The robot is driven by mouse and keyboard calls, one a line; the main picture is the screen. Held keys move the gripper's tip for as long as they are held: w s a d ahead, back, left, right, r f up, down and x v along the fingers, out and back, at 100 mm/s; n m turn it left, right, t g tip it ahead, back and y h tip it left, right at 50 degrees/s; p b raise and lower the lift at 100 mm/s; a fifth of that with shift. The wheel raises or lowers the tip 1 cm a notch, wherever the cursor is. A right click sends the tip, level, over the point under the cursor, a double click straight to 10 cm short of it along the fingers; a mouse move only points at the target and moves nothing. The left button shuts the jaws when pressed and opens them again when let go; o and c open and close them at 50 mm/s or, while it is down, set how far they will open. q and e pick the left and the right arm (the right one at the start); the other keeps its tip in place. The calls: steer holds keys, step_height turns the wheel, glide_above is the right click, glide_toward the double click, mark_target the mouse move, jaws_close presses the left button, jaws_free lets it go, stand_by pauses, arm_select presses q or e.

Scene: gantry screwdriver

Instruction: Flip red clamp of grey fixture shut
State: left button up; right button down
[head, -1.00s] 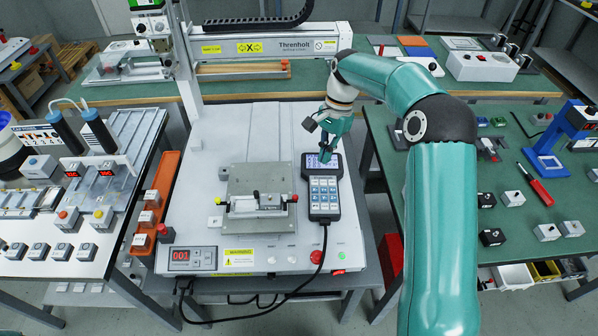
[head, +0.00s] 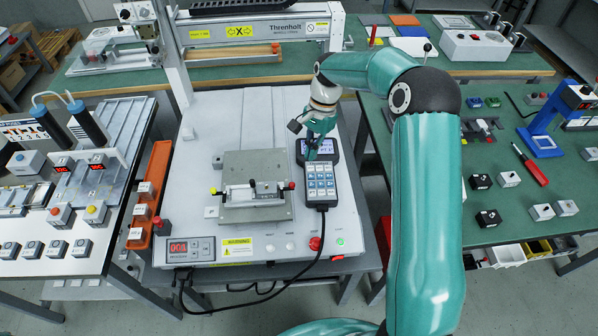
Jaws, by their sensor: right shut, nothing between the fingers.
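The grey fixture (head: 267,208) sits on the white gantry machine's bed, left of the handheld pendant. A light workpiece holder (head: 245,194) is on top of it. A red-tipped clamp lever (head: 291,186) shows at its right end, and a yellow tip (head: 213,191) at its left end. The levers are too small to tell whether the red clamp is open or shut. My right gripper (head: 312,153) is shut and empty, pointing down over the pendant's upper part, to the right of and behind the red clamp. It appears apart from the fixture. My left gripper is not in view.
The pendant (head: 320,184) with its cable lies close to the fixture's right side. The gantry beam (head: 262,30) crosses behind. A red button (head: 315,243) and a display (head: 189,249) line the front edge. The bed behind the fixture is clear.

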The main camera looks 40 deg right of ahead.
mark_target(288, 190)
steer(key=x, duration=0.4)
steer(key=shift+s+a+f+p, duration=0.1)
steer(key=shift+a+f+p, duration=0.2)
steer(key=shift+a+p, duration=0.1)
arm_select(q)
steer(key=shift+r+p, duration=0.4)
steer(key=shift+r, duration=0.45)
arm_select(e)
steer(key=shift+s+a+f, duration=0.1)
steer(key=shift+s+a, duration=0.1)
steer(key=shift+a, duration=0.6)
steer(key=shift+s+a, duration=0.2)
steer(key=shift+a, duration=0.6)
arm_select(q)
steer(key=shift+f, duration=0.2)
arm_select(e)
steer(key=shift+s+d, duration=0.1)
steer(key=shift+s, duration=0.05)
arm_select(q)
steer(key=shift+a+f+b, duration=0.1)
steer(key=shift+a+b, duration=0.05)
steer(key=shift+b, duration=0.15)
arm_select(e)
steer(key=shift+m, duration=0.4)
